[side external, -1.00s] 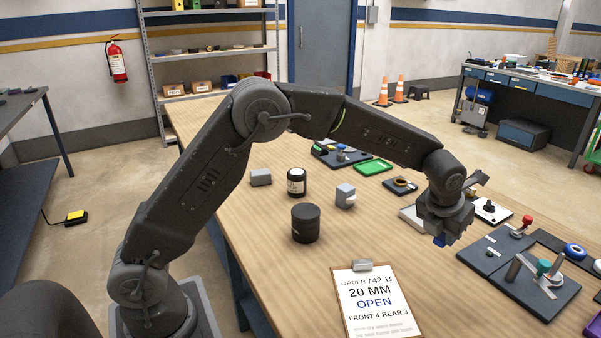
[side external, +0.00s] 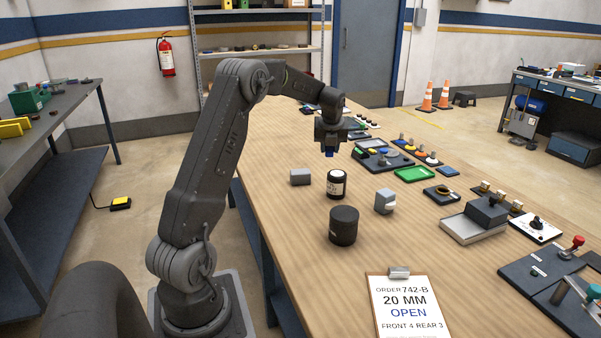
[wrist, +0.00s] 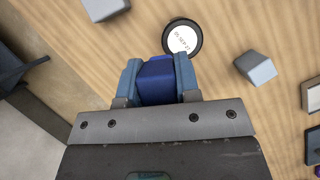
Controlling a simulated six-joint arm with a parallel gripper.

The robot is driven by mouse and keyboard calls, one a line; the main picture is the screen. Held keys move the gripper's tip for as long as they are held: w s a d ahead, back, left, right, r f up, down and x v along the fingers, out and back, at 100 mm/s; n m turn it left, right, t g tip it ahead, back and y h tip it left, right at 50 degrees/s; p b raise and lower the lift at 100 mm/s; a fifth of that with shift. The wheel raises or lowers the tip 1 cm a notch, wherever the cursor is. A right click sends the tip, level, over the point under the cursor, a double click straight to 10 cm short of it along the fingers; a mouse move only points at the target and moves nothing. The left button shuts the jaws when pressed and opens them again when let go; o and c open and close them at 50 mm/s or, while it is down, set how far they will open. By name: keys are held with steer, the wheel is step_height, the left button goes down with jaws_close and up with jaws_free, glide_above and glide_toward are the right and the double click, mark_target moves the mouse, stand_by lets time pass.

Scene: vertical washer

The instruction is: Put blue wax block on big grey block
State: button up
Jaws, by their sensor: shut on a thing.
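My gripper (side external: 329,150) is shut on the blue wax block (wrist: 157,82), which sits between the two blue fingers in the wrist view. In the side view a bit of the blue block (side external: 329,154) shows below the fingers, held above the table behind the black jar. A plain grey block (side external: 300,176) lies on the table left of the jar; it also shows at the top of the wrist view (wrist: 105,8). A second grey block (side external: 384,201) with a whitish part stands right of the jar, also in the wrist view (wrist: 255,68). Which is the big one is unclear.
The black jar (side external: 337,184) with a white label stands between the two grey blocks. A dark cylinder (side external: 343,226) and the order clipboard (side external: 401,305) are nearer. A green tray (side external: 413,174), a lidded grey tray (side external: 474,228) and several fixtures line the right side.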

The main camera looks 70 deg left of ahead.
steer(key=s+a+r+n+g, duration=0.15)
steer(key=s+a+n, duration=0.35)
steer(key=s+a, duration=0.95)
glide_above(300, 171)
step_height(300, 171, down, 7)
steer(key=shift+f, duration=2.2)
steer(key=shift+f, duration=0.1)
steer(key=o, duration=0.9)
